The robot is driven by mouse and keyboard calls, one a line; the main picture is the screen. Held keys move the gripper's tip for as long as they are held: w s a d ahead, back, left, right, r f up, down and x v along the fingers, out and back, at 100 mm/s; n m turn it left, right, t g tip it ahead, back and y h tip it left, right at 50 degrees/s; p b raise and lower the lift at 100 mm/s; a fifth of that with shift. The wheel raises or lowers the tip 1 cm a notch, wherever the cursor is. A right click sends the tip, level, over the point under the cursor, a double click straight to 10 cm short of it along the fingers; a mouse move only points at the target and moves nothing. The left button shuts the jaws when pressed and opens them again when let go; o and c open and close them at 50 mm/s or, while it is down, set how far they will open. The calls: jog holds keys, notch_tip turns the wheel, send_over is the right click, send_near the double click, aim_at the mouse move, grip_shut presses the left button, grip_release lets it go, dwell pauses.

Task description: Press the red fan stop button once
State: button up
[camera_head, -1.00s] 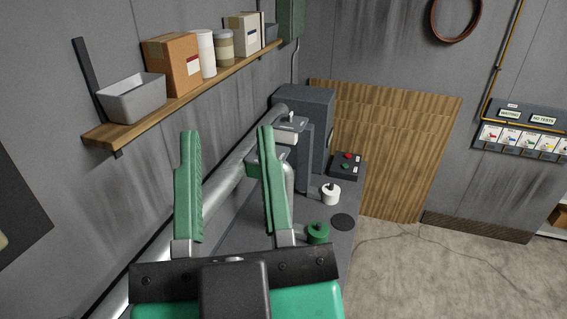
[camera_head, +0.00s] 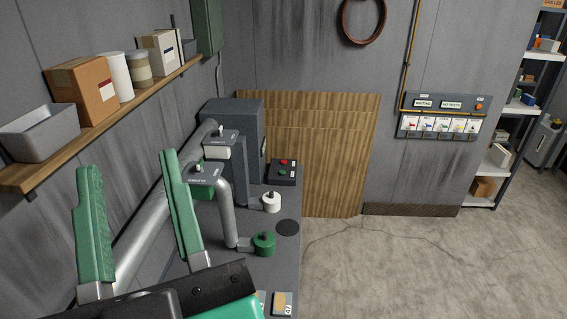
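The red button (camera_head: 283,162) sits on top of a small dark control box (camera_head: 281,177) at the far end of the grey bench, beside the tall grey housing. A green button (camera_head: 283,172) is on the same box, just in front of the red one. My gripper (camera_head: 128,160) is in the lower left with its two green fingers spread wide and nothing between them. It is well to the left of the control box and nearer the camera, apart from it. The button is unobstructed in this view.
Grey pipes (camera_head: 228,210) with a white-capped fitting (camera_head: 271,202) and a green-capped fitting (camera_head: 264,244) stand on the bench between my gripper and the box. A wooden shelf (camera_head: 150,98) with boxes and jars runs along the left wall. The floor at right is clear.

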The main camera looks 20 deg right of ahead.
grip_shut()
dwell(1.5)
